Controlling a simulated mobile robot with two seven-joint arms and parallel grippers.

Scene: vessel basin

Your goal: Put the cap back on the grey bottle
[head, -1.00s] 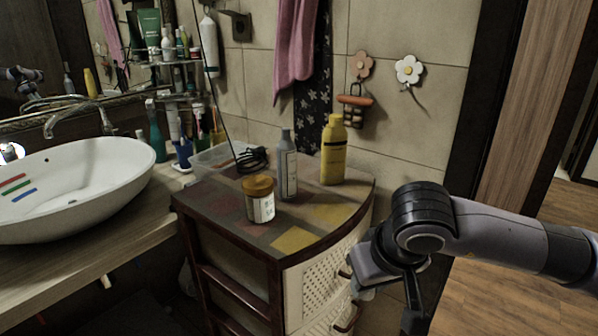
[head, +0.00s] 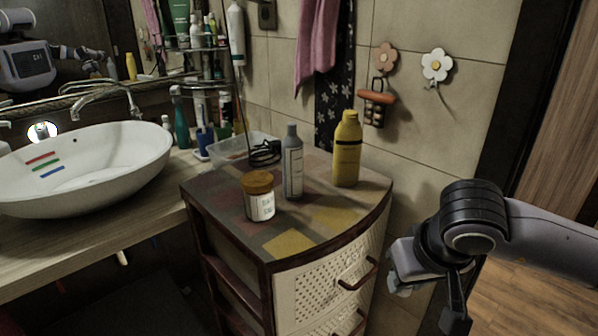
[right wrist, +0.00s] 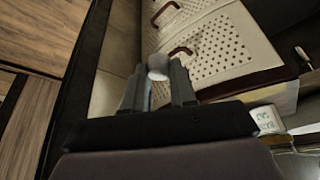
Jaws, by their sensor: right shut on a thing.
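The grey bottle (head: 293,168) stands upright on top of the small cabinet, between a brown-lidded jar and a yellow bottle. Its narrow grey top shows; I cannot tell details of the neck. My right gripper (head: 398,284) is right of the cabinet and below its top, apart from the bottle. In the right wrist view, my right gripper (right wrist: 157,82) is shut on a small pale round thing, which looks like the cap (right wrist: 158,66). The fingers hide part of it. My left gripper is not in view.
The jar (head: 258,196) stands left of the grey bottle, the yellow bottle (head: 347,150) right of it. A clear tray (head: 230,150) with a black cable is behind. The cabinet top (head: 330,225) is free in front. A white basin (head: 90,165) is at left.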

